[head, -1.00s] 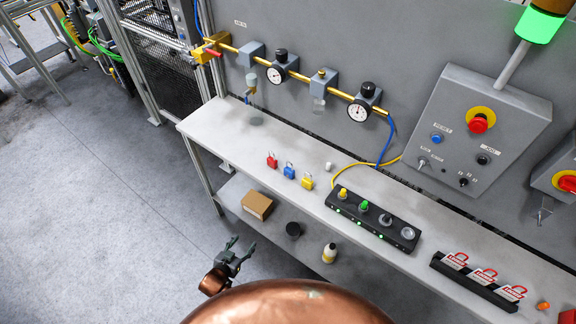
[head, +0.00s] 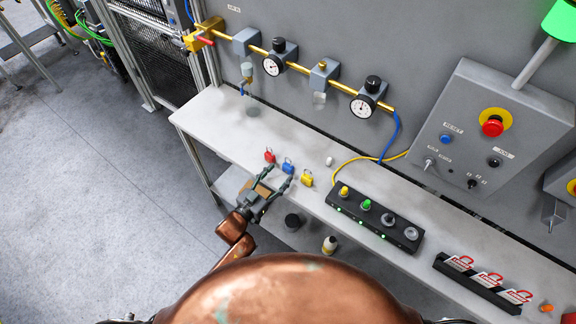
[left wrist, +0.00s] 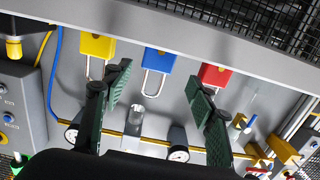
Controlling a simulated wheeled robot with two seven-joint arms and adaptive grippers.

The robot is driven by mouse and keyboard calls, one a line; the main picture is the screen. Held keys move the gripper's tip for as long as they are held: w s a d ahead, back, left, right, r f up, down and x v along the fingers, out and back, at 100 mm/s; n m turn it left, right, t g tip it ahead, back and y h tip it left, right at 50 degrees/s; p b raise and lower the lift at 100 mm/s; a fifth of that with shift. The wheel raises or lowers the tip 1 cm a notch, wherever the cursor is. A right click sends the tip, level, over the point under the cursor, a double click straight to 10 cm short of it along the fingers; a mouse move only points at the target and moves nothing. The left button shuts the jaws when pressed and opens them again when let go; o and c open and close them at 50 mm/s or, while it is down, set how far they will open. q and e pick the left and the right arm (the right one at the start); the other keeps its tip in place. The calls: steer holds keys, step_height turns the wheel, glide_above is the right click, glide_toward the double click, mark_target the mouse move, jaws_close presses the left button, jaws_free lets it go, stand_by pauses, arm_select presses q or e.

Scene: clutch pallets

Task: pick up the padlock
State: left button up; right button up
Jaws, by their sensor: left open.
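Three small padlocks stand in a row on the grey shelf: a red padlock (head: 269,156), a blue padlock (head: 288,167) and a yellow padlock (head: 307,180). My left gripper (head: 279,177) is open and empty at the shelf's front edge, close to the blue one. In the left wrist view, the open fingers (left wrist: 160,85) frame the blue padlock (left wrist: 157,62), which lies beyond their tips. The yellow padlock (left wrist: 97,44) is to the left and the red padlock (left wrist: 214,76) to the right, partly behind a finger. My right gripper is not in view.
A black strip with buttons and knobs (head: 375,219) lies right of the padlocks, and a rack of red-and-white tags (head: 484,282) farther right. A small white cylinder (head: 329,161) stands behind them. Gauges on a brass pipe (head: 318,80) run along the wall. A lower shelf holds a bottle (head: 330,245).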

mark_target(286, 168)
arm_select(q)
steer(key=x, duration=0.5)
steer(key=shift+s+d+f, duration=0.1)
steer(key=shift+d+f, duration=0.05)
steer(key=shift+d, duration=0.2)
steer(key=shift+w, duration=0.3)
steer(key=shift+c, duration=0.7)
steer(key=c, duration=1.1)
steer(key=shift+c, duration=0.4)
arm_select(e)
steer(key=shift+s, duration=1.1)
